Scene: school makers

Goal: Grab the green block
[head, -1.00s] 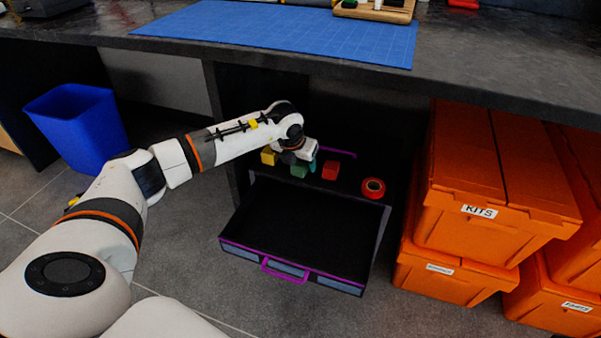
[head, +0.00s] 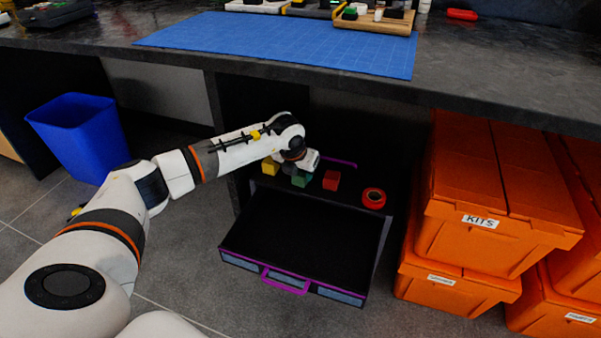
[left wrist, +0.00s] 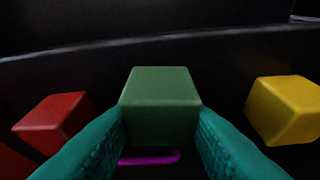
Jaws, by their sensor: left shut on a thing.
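The green block (head: 301,180) sits on top of the dark drawer unit under the workbench, between a yellow block (head: 270,166) and a red block (head: 331,180). In the left wrist view the green block (left wrist: 160,105) is between the two teal fingers of my left gripper (left wrist: 160,125), which is shut on it. The red block (left wrist: 52,124) is to its left and the yellow block (left wrist: 287,108) to its right, both apart from it. In the head view my left gripper's fingers are mostly hidden behind the wrist. My right gripper is not in view.
An open, empty-looking drawer (head: 300,240) with a purple handle juts out in front of the blocks. A red tape roll (head: 373,198) lies right of them. Orange crates (head: 490,190) stand at right, a blue bin (head: 75,137) at left. The workbench (head: 480,85) overhangs.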

